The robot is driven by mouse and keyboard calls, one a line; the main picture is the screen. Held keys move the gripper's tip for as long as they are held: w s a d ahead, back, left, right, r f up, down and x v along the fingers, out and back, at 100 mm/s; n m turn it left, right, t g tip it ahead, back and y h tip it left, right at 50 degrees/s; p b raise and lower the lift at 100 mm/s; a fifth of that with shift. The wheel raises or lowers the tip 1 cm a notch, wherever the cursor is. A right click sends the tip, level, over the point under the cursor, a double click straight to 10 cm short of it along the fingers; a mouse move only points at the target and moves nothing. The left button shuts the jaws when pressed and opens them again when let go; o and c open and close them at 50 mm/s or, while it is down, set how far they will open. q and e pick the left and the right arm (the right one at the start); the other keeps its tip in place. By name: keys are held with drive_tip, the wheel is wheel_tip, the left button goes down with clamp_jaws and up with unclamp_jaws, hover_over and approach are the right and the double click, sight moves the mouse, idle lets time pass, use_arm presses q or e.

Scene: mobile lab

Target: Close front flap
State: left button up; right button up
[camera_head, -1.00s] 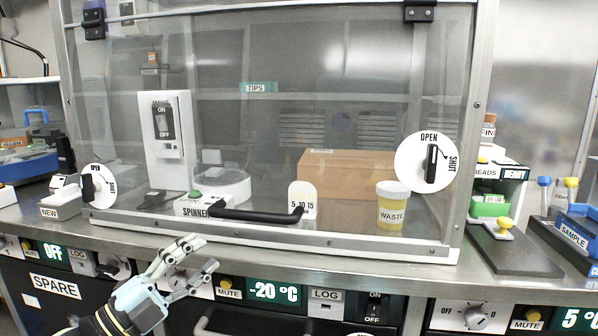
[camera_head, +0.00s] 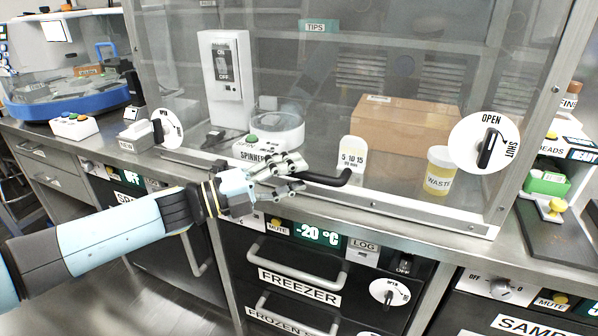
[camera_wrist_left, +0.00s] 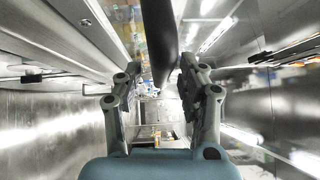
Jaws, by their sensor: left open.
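The front flap (camera_head: 300,85) is a clear panel that hangs down across the front of the steel cabinet, its lower edge close to the bench top. Its black bar handle (camera_head: 328,179) is low on the panel. My left gripper (camera_head: 296,176) is at the handle's left part, which its fingers partly hide. In the left wrist view, its fingers (camera_wrist_left: 163,80) are apart, with the dark handle (camera_wrist_left: 160,35) between them toward the top. Round white OPEN/SHUT knobs sit on the left (camera_head: 168,128) and right (camera_head: 484,143); the right one's black grip is near upright. My right gripper is not in view.
Behind the flap are the spinner (camera_head: 275,135), a cardboard box (camera_head: 400,125) and a waste jar (camera_head: 439,172). Freezer drawers (camera_head: 300,285) with bar handles are below the bench. A green rack (camera_head: 545,182) stands at the right and a button box (camera_head: 75,126) at the left.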

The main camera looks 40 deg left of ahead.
use_arm(q)
drive_tip(key=shift+x, duration=0.75)
clamp_jaws()
drive_tip(key=shift+f, duration=0.1)
